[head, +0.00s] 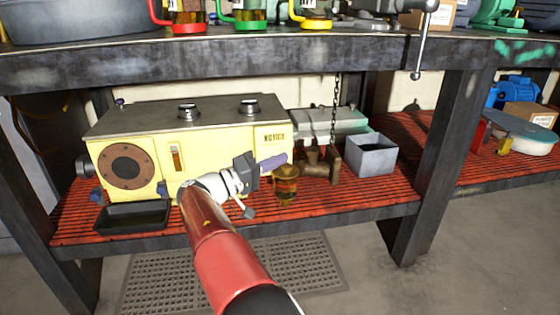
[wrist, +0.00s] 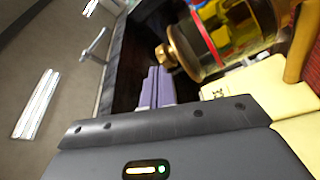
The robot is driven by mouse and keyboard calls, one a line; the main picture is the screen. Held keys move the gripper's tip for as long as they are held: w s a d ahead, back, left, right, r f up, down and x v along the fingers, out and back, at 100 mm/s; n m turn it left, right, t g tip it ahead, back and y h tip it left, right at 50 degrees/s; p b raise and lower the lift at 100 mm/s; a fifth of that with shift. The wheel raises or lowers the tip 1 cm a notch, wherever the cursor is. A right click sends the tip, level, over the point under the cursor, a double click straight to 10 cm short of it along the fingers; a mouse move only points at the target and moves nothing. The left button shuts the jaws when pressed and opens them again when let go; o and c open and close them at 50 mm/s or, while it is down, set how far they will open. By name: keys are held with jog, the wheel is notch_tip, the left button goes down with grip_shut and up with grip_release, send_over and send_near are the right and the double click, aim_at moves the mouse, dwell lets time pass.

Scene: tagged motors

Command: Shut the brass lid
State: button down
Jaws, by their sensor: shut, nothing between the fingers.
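A small glass oil cup with brass fittings (head: 286,188) stands on the red slatted shelf, at the right end of the yellow machine. Its brass lid (head: 285,171) is at the top; the head view is too small to tell how it sits. In the wrist view the cup lies across the upper right, with the brass top piece (wrist: 181,51) and its small knob facing left. My gripper (head: 283,159) is shut and empty, its purple fingers just above and left of the lid. The fingers (wrist: 157,72) appear close to the brass knob; contact cannot be told.
The yellow machine (head: 222,140) stands left of the cup. A grey open box (head: 371,155) and a brass valve with a hanging chain (head: 322,163) are to the right. The bench top (head: 230,62) overhangs the shelf, and a dark leg (head: 440,160) stands right.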

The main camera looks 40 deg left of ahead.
jog(key=shift+s+d+f, duration=0.2)
jog(key=shift+f, duration=0.35)
dwell(0.4)
